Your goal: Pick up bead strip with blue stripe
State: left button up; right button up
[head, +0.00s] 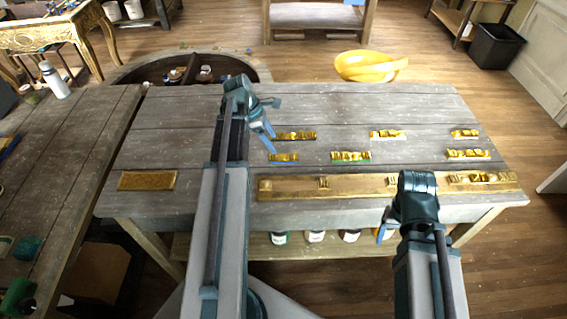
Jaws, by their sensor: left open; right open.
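A small gold bead strip (284,157) with what looks like a blue stripe along its lower edge lies on the grey wooden table, left of centre. My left gripper (267,138) is above the table just up and left of this strip, open and empty, its blue fingers angled down. I cannot tell its exact height, and the strip appears apart from the fingers. My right gripper (384,226) is open at the table's front edge, left of its wrist; its fingers are partly hidden by the wrist.
Other gold pieces lie nearby: one behind the strip (298,135), one with a green stripe (350,156), one with a white stripe (387,134), and two at right (466,153). A long gilt rail (355,186) and a gold plate (147,181) lie in front. Jars stand below.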

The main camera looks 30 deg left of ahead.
aim_at(283, 155)
pick_arm(q)
jog(key=shift+b+x, duration=1.3)
jog(key=shift+x, duration=0.7)
jog(key=b+x, duration=0.2)
jog(key=x, duration=0.1)
jog(key=b+x, duration=0.1)
jog(key=b, duration=0.1)
jog(key=shift+w+a+f, duration=0.25)
jog(key=shift+w+f, duration=0.05)
jog(key=shift+w, duration=0.05)
jog(key=shift+w+d+f+b, duration=0.1)
jog(key=shift+d+f+b, duration=0.1)
jog(key=shift+f+b, duration=0.2)
jog(key=shift+r, duration=0.1)
grip_shut()
